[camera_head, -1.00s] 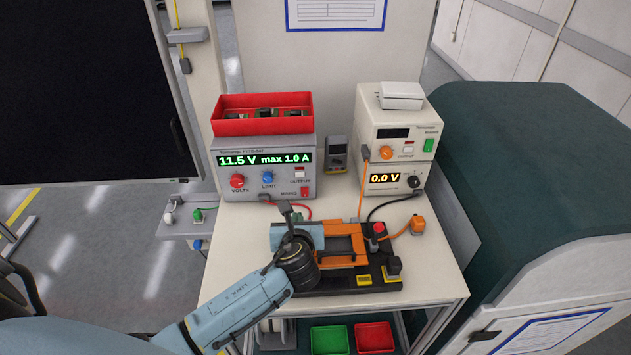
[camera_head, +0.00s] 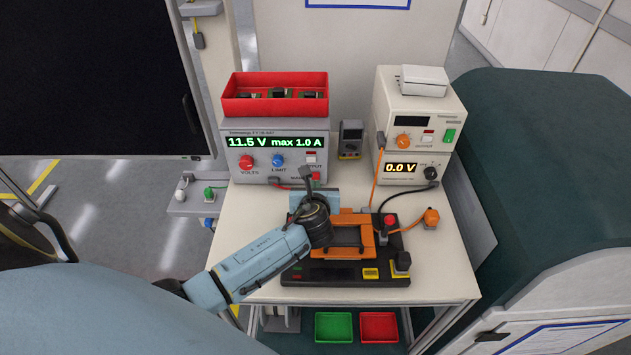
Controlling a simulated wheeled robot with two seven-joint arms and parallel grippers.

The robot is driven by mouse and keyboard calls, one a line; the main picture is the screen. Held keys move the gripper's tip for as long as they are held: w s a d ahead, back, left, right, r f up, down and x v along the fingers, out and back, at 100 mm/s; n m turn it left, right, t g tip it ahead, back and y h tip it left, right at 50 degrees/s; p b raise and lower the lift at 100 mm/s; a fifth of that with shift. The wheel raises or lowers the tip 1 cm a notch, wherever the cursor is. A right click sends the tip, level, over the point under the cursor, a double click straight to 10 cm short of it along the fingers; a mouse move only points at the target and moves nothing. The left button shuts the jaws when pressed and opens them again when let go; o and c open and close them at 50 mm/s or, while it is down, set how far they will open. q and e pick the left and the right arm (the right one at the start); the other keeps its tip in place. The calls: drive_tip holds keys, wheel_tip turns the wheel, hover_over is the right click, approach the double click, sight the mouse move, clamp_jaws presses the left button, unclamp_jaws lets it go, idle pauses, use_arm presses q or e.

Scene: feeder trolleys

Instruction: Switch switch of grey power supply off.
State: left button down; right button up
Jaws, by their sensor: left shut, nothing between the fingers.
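The grey power supply (camera_head: 232,163) stands at the back left of the table. Its lit display reads 11.5 V max 1.0 A. A red switch (camera_head: 316,176) is at the lower right of its front panel, partly hidden by my gripper. My left gripper (camera_head: 306,174) is shut and empty, its tips close in front of the panel beside the red switch. I cannot tell whether they touch it. My right gripper is not in view.
A red bin (camera_head: 275,105) sits on the grey supply.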

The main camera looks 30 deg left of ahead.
sight(316, 174)
use_arm(q)
drive_tip(key=x, duration=0.3)
drive_tip(key=shift+w+a+f+b, duration=0.15)
drive_tip(key=shift+w+b, duration=0.2)
drive_tip(key=shift+w+a+f, duration=0.2)
drive_tip(key=shift+w+a, duration=0.05)
drive_tip(key=shift+w, duration=0.1)
drive_tip(key=shift+r, duration=0.1)
drive_tip(key=shift+w+a+r+p, duration=0.2)
drive_tip(key=shift+w+p, duration=0.05)
drive_tip(key=shift+p, duration=0.15)
drive_tip(key=shift+w+f, duration=0.1)
drive_tip(key=shift+f, duration=0.05)
